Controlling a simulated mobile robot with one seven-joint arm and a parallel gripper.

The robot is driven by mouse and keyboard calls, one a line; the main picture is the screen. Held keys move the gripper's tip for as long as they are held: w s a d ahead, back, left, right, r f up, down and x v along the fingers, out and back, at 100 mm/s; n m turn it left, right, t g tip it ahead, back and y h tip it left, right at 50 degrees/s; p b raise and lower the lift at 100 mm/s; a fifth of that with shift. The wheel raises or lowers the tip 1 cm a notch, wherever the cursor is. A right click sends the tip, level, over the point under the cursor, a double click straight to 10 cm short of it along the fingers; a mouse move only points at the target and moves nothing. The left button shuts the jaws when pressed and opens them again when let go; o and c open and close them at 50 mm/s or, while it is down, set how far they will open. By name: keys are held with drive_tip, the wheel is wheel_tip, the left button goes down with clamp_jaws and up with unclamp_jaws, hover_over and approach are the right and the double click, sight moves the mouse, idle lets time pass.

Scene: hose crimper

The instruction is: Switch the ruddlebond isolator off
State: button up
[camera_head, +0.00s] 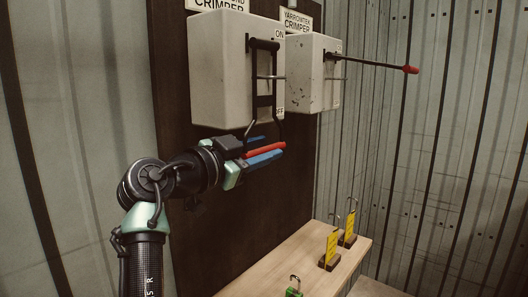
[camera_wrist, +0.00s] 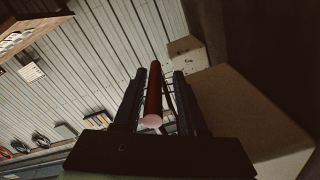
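The ruddlebond isolator (camera_head: 225,75) is the left white box on the dark board; its label is partly cut off, ending in "OND CRIMPER". ON shows at the top of its side, OFF partly hidden near the bottom. A black lever frame (camera_head: 264,85) runs down that side. A red handle (camera_head: 266,149) lies below the box in the head view; how it joins the frame is unclear. My gripper (camera_head: 268,150) is open around this handle, one blue finger on each side. In the wrist view, the red handle (camera_wrist: 154,95) lies between dark fingers, with gaps on both sides.
A second white isolator (camera_head: 310,75) stands to the right, its long black lever with a red knob (camera_head: 411,69) sticking out rightward. Below is a wooden shelf (camera_head: 300,270) with yellow tags (camera_head: 332,246) and a green padlock (camera_head: 293,293).

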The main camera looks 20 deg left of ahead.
drive_tip(key=shift+o, duration=0.2)
drive_tip(key=shift+f, duration=0.2)
drive_tip(key=shift+d, duration=0.1)
drive_tip(key=shift+s+d+r+p, duration=0.1)
drive_tip(key=shift+s+d+p, duration=0.1)
drive_tip(key=shift+d+p, duration=0.25)
drive_tip(key=s+d+r+n+p, duration=0.3)
drive_tip(key=d+r+n+p, duration=0.45)
drive_tip(key=p, duration=0.95)
drive_tip(key=s+d+r+n+p, duration=0.4)
drive_tip(key=d+r+n+p, duration=0.4)
drive_tip(key=p, duration=0.8)
drive_tip(key=d+b+v, duration=0.1)
drive_tip(key=b+v, duration=0.6)
drive_tip(key=v, duration=0.6)
drive_tip(key=r+m+t+y+b, duration=0.1)
drive_tip(key=w+r+m+t+y+b, duration=0.1)
drive_tip(key=r+b, duration=0.1)
drive_tip(key=d+r+m+t+y+b, duration=0.1)
drive_tip(key=r+t+b, duration=0.1)
drive_tip(key=shift+w, duration=0.25)
